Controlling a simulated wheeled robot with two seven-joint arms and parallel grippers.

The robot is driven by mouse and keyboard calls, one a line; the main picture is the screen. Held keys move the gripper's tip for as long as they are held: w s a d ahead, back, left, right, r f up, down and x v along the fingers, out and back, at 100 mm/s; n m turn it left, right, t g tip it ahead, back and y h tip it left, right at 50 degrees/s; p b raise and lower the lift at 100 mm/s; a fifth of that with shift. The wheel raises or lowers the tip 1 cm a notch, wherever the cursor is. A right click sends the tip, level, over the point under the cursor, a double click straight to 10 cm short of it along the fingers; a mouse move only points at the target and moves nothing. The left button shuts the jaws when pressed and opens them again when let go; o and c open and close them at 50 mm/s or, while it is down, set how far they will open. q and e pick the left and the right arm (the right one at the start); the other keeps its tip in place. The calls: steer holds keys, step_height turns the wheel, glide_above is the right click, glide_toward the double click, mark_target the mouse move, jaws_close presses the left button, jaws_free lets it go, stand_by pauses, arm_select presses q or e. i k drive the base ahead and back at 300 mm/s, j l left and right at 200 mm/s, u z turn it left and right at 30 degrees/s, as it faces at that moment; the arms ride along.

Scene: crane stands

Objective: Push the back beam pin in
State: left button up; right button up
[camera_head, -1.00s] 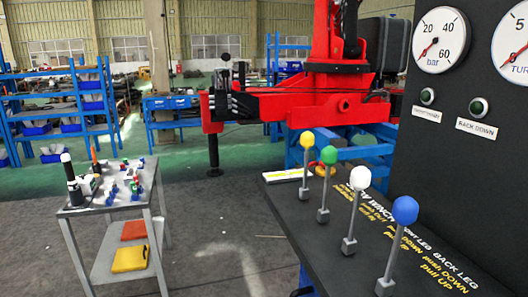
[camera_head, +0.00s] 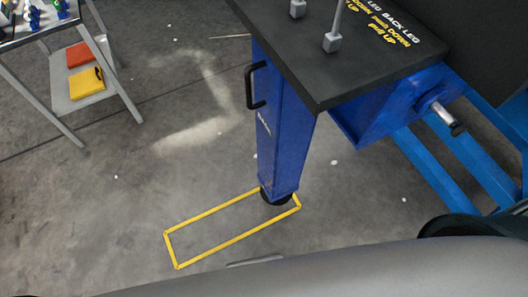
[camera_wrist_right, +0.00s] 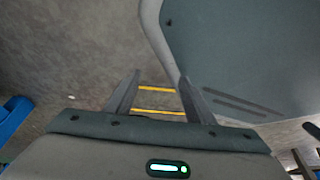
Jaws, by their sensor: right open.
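A grey metal pin (camera_head: 440,113) with a dark end sticks out of the blue beam (camera_head: 375,112) under the black control panel, at the right of the head view. I cannot tell whether it is the back beam pin. My right gripper (camera_wrist_right: 158,95) shows only in the right wrist view. Its two fingers are apart with nothing between them, above the grey floor and yellow floor lines. No pin shows in that view. My left gripper is not in view.
A blue leg (camera_head: 286,140) with a black handle stands at a yellow floor outline (camera_head: 215,241). The black control panel (camera_head: 330,70) overhangs it. Blue frame bars (camera_head: 455,172) run at the right. A metal cart (camera_head: 92,93) stands upper left. Floor between is clear.

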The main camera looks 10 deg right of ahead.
mark_target(456, 127)
steer(key=l+z, duration=0.15)
steer(key=z, duration=0.2)
steer(key=l+z, duration=0.2)
steer(key=z, duration=0.15)
steer(key=l+z, duration=0.2)
steer(key=z, duration=0.15)
steer(key=l+z, duration=0.15)
steer(key=l, duration=0.4)
steer(key=i+l+z, duration=0.15)
steer(key=l, duration=0.4)
steer(key=i+l+z, duration=0.1)
steer(key=l, duration=0.4)
steer(key=i+l, duration=0.1)
steer(key=l, duration=0.35)
steer(key=u, duration=1.35)
steer(key=z, duration=0.95)
